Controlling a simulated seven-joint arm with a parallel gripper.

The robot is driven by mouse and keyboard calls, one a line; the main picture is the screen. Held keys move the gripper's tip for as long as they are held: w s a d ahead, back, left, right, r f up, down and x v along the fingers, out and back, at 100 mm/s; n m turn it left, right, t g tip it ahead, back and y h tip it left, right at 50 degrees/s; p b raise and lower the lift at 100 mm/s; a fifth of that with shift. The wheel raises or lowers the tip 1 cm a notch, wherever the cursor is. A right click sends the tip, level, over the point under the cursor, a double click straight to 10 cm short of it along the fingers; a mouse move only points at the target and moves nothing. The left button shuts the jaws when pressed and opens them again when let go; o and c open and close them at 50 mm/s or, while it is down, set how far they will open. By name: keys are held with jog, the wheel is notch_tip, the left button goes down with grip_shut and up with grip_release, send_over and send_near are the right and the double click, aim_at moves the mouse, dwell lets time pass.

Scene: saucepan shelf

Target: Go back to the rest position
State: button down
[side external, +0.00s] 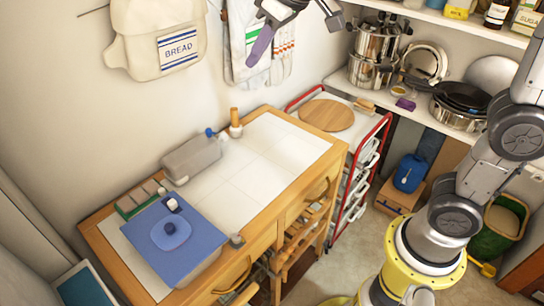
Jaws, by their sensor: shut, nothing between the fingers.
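My gripper (278,10) shows only in part at the top edge, as dark grey pieces in front of the wall above the hanging cloths. It is shut and holds nothing that I can make out. Most of the wrist is cut off by the frame. My arm stands at the right on a yellow-ringed base and leaves the picture at the right edge. My gripper is high and well clear of the tiled counter (250,180).
A blue-lidded box (190,250) and a grey container (192,158) stand on the counter. A red-framed trolley (375,140) bears a round wooden board (326,115). Steel pots (378,42) and dark pans (462,97) fill the right shelf. A bread bag (160,35) hangs left.

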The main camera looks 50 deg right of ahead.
jog(key=s+d+m, duration=0.1)
jog(key=s+d, duration=0.3)
jog(key=s, duration=0.3)
jog(key=s+d+f, duration=0.1)
jog(key=s+f, duration=0.4)
jog(key=s, duration=0.3)
jog(key=s+d+f+m+h, duration=0.1)
jog(key=s+d+f, duration=0.1)
jog(key=s+f, duration=0.4)
jog(key=s, duration=0.2)
jog(key=shift+s+d+m, duration=0.3)
jog(key=shift+s, duration=0.05)
